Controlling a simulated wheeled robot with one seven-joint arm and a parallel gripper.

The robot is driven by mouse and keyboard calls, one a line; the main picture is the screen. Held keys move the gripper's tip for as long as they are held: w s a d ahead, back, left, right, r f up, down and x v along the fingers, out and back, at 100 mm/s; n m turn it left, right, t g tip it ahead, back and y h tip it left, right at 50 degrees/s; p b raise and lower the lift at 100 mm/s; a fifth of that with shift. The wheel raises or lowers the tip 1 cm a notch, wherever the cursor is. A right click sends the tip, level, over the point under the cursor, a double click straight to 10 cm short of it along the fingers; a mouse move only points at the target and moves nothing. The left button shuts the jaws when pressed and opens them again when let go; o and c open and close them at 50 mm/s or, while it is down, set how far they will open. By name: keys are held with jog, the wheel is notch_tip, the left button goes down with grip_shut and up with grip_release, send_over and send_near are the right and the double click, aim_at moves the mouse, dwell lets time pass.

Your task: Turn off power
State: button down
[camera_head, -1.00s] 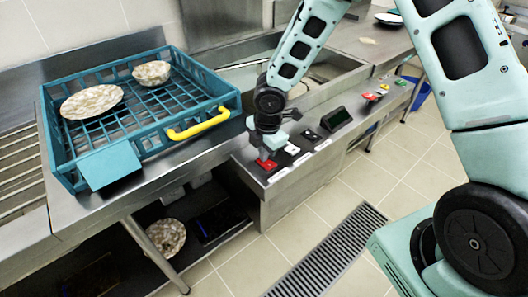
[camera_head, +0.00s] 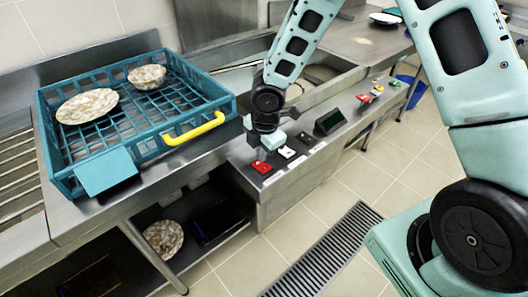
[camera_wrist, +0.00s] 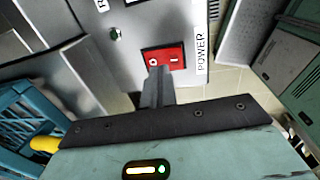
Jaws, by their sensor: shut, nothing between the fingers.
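The red power switch (camera_wrist: 163,57) sits on the control panel beside a label reading POWER. It also shows in the head view (camera_head: 262,167) at the near left end of the panel. My gripper (camera_wrist: 157,72) is shut and empty, its fingertips at the lower edge of the red switch in the wrist view. In the head view my gripper (camera_head: 259,152) is just above the red switch. I cannot tell whether the fingertips touch it. The rocker bears I and O marks.
A white switch (camera_head: 287,152), a black switch (camera_head: 306,138) and a dark display (camera_head: 329,120) line the panel. A blue rack (camera_head: 111,169) with a yellow handle (camera_head: 194,128) holds a plate and a bowl at left. The tiled floor in front is clear.

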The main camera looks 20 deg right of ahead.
aim_at(259, 163)
notch_tip(259, 163, up, 12)
jog(key=w+p, duration=0.1)
jog(key=p, duration=0.1)
jog(key=shift+w+a, duration=0.15)
jog(key=shift+a, duration=0.05)
jog(key=shift+f, duration=0.1)
